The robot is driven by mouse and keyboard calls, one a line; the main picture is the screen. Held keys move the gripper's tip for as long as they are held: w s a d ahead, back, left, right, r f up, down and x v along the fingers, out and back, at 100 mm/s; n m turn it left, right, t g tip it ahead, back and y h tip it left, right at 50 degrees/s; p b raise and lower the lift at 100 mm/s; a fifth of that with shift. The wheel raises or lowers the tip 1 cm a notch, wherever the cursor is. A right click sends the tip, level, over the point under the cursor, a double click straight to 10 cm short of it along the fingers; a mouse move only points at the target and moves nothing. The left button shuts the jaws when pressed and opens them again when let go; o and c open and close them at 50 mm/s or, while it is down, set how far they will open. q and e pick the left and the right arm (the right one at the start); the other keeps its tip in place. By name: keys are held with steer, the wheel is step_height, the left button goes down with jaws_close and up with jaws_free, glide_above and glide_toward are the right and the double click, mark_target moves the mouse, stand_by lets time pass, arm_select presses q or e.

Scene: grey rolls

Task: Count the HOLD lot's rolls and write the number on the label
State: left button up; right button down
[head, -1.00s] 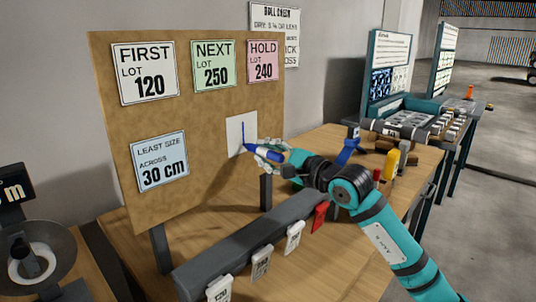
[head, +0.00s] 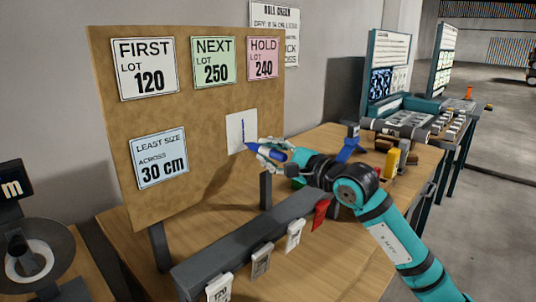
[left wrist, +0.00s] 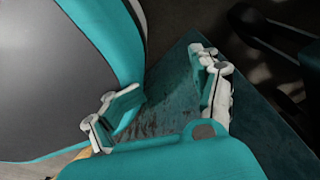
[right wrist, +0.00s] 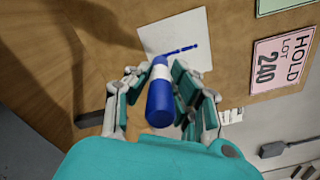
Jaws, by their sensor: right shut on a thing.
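My right gripper (head: 270,152) is shut on a blue marker (right wrist: 160,98) with a white band. In the head view the marker's tip is at the white label (head: 235,135) on the brown board (head: 210,180). The label carries one upright blue stroke, which also shows in the right wrist view on the label (right wrist: 170,35). The pink HOLD card (head: 263,58) reads LOT 240 and hangs above the label. My left gripper (left wrist: 160,95) is open and empty in the left wrist view. It is not in the head view.
The board also bears a FIRST card (head: 146,68), a NEXT card (head: 213,62) and a LEAST SIZE card (head: 160,158) reading 30 cm. A dark rail (head: 215,250) with several tags stands on the wooden table in front. A yellow object (head: 392,163) stands at the right.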

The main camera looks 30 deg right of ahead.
arm_select(q)
steer(key=shift+s+d+r+g+b, duration=0.15)
steer(key=shift+r+g+b, duration=0.2)
steer(key=shift+b, duration=0.15)
arm_select(e)
steer(key=shift+s+d, duration=0.2)
steer(key=shift+s, duration=0.5)
steer(key=shift+s+d, duration=0.2)
steer(key=shift+s, duration=0.15)
arm_select(q)
steer(key=w, duration=0.1)
steer(key=w+d+r, duration=0.1)
steer(key=shift+w+d+r, duration=0.2)
steer(key=shift+w+r, duration=0.1)
steer(key=shift+w, duration=0.05)
arm_select(e)
steer(key=shift+w, duration=0.1)
arm_select(q)
steer(key=shift+f+b, duration=0.1)
steer(key=shift+b, duration=0.2)
